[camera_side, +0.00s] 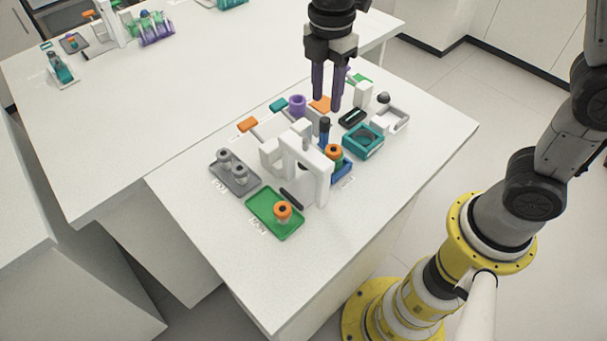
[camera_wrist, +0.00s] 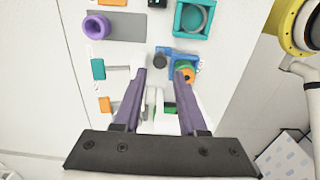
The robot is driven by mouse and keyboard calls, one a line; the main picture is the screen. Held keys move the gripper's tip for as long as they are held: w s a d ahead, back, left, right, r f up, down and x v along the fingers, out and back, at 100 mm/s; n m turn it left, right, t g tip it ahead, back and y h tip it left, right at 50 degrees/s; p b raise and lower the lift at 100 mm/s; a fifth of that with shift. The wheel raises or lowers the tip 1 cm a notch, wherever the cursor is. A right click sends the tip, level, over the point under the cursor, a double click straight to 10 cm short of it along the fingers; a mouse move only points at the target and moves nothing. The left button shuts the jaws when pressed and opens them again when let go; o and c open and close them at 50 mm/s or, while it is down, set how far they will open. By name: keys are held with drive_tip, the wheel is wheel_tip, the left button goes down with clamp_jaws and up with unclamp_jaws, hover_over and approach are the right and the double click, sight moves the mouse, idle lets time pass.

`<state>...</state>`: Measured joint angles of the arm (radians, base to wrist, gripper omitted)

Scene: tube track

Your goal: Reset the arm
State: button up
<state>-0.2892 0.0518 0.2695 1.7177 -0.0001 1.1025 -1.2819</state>
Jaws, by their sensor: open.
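My gripper (camera_side: 326,88) has two purple fingers and hangs above the middle of the white work table. In the wrist view its fingers (camera_wrist: 170,82) are spread apart with nothing held between them. Below them in that view are the white tube fixture (camera_wrist: 155,103) and a blue holder with an orange-topped tube (camera_wrist: 187,72). In the side view the white fixture (camera_side: 310,165) stands upright, with the orange-topped tube (camera_side: 334,152) and a dark blue post (camera_side: 324,130) beside it. The fingers look clear of these things.
A teal square bin (camera_side: 363,141), a white open box (camera_side: 397,118) and a purple ring (camera_side: 298,106) stand nearby. The table's front is bare.

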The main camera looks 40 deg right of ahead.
drive_tip(key=shift+d+r, duration=0.25)
drive_tip(key=s+d+r+m+t, duration=0.45)
drive_tip(key=s+d+r, duration=0.25)
drive_tip(key=s+r, duration=0.2)
drive_tip(key=s+d+f+m, duration=0.1)
drive_tip(key=s+f+m, duration=0.1)
drive_tip(key=s+m, duration=0.3)
drive_tip(key=s+d+f+m+t, duration=0.1)
drive_tip(key=s+m, duration=0.3)
drive_tip(key=m, duration=0.4)
drive_tip(key=shift+s+d+f, duration=0.4)
drive_tip(key=shift+d+f, duration=0.1)
drive_tip(key=shift+f, duration=0.4)
drive_tip(key=shift+m, duration=0.25)
